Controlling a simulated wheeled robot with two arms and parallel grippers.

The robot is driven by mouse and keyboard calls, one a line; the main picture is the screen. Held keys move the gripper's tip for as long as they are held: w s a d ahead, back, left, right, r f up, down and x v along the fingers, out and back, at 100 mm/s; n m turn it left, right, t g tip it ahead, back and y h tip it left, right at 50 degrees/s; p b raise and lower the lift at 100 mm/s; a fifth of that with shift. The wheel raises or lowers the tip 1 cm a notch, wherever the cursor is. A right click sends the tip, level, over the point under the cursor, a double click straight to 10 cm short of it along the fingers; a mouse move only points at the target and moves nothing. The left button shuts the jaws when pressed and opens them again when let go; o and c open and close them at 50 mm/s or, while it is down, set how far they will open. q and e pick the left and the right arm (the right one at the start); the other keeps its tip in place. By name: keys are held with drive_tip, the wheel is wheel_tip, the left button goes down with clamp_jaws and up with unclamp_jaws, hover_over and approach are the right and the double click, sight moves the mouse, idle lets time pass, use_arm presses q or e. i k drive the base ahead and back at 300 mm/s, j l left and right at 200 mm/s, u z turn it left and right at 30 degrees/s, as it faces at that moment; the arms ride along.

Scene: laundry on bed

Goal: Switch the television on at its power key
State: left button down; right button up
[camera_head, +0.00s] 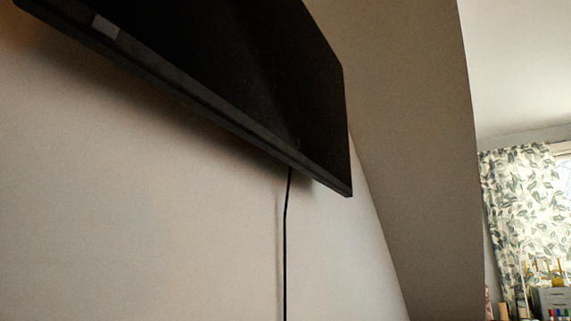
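The television (250,75) is a black flat panel mounted high on the wall at the upper left, seen from below and cut off by the top edge. Its visible screen is dark. A small light grey patch (105,27) sits on its lower edge near the left end; I cannot tell whether it is the power key. A black cable (286,240) hangs from its underside down the wall. Neither of my grippers is in view.
The pale wall (130,200) below the television is bare. A sloped wall section (420,150) stands to its right. Beyond it are a leaf-patterned curtain (522,200) and a grey box (553,299) with small colourful items at the lower right.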

sight(100, 24)
drive_tip(key=k+j, duration=0.75)
drive_tip(key=k, duration=0.25)
